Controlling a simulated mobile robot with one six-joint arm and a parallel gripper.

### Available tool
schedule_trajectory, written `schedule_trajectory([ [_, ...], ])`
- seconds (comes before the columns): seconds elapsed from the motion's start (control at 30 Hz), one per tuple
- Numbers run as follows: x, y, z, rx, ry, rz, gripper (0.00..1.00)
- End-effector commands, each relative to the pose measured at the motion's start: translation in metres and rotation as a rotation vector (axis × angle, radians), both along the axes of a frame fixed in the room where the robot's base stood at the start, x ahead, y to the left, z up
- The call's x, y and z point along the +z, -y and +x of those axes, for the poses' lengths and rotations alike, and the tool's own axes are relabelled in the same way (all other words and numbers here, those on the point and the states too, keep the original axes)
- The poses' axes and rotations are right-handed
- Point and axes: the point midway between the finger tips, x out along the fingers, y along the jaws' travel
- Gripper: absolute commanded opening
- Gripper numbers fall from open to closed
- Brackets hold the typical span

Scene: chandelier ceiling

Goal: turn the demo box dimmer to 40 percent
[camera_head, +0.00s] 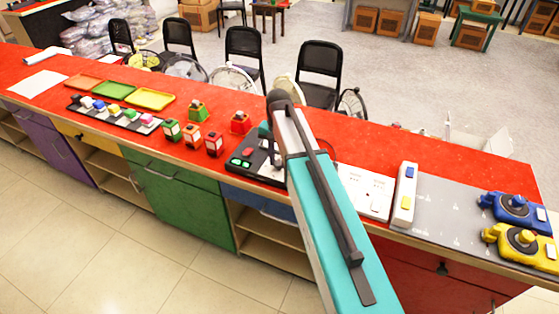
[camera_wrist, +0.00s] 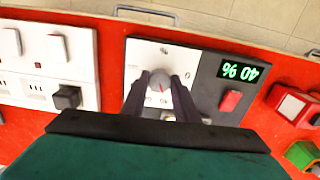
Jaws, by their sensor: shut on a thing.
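The demo box (camera_wrist: 215,92) lies below my gripper in the wrist view, with a white plate (camera_wrist: 146,54) and a dark panel side by side. A round grey dimmer knob (camera_wrist: 160,77) with a red mark stands on the white plate. My gripper (camera_wrist: 159,88) is shut on the knob, one dark finger on each side. The green display (camera_wrist: 243,71) appears upside down and seems to read 40 %. A red rocker switch (camera_wrist: 230,101) is beside it. In the head view the demo box (camera_head: 244,162) is partly hidden by my arm.
The box stands on a long red counter (camera_head: 330,150). A white socket panel (camera_wrist: 45,65) with a black plug lies to its left in the wrist view. Small red and green blocks (camera_wrist: 292,104) are close on the right. Several chairs stand behind the counter.

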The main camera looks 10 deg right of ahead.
Motion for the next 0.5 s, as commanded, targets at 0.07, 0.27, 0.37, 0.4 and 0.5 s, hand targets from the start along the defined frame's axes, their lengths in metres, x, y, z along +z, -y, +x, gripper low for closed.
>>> schedule_trajectory([
  [0.07, -0.0004, 0.0005, -0.0006, -0.026, -0.002, -0.001, 0.05],
  [0.27, -0.0003, 0.001, -0.0006, -0.058, -0.001, -0.002, 0.05],
  [0.37, -0.0002, 0.0013, -0.0006, -0.061, -0.002, -0.002, 0.05],
  [0.4, -0.0002, 0.0013, -0.0007, -0.061, -0.002, -0.002, 0.05],
  [0.5, -0.0002, 0.0016, -0.0007, -0.061, -0.002, -0.002, 0.05],
])
